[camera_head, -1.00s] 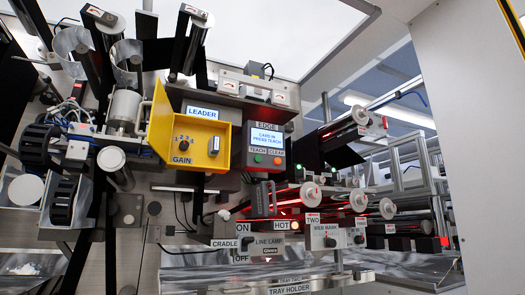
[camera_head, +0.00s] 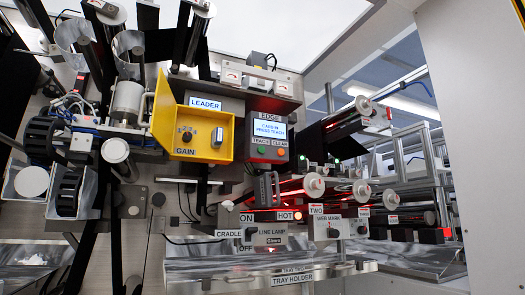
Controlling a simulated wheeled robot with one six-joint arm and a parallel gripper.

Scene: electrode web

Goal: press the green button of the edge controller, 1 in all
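The edge controller (camera_head: 267,136) is a dark grey box labelled EDGE, right of the yellow LEADER box, in the middle of the head view. Its lit screen (camera_head: 269,127) reads "CARD IN PRESS TEACH". Below the screen, the green button (camera_head: 261,150) sits under the label TEACH, and a red-orange button (camera_head: 281,152) sits under CLEAR. Nothing covers either button. My gripper does not show in the view, so its distance from the button cannot be told.
The yellow LEADER box (camera_head: 224,151) with a GAIN knob juts out left of the controller. Below are a dark upright part (camera_head: 264,190), the line lamp box (camera_head: 270,236) and the web mark box (camera_head: 326,229). Rollers (camera_head: 315,186) stick out at lower right.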

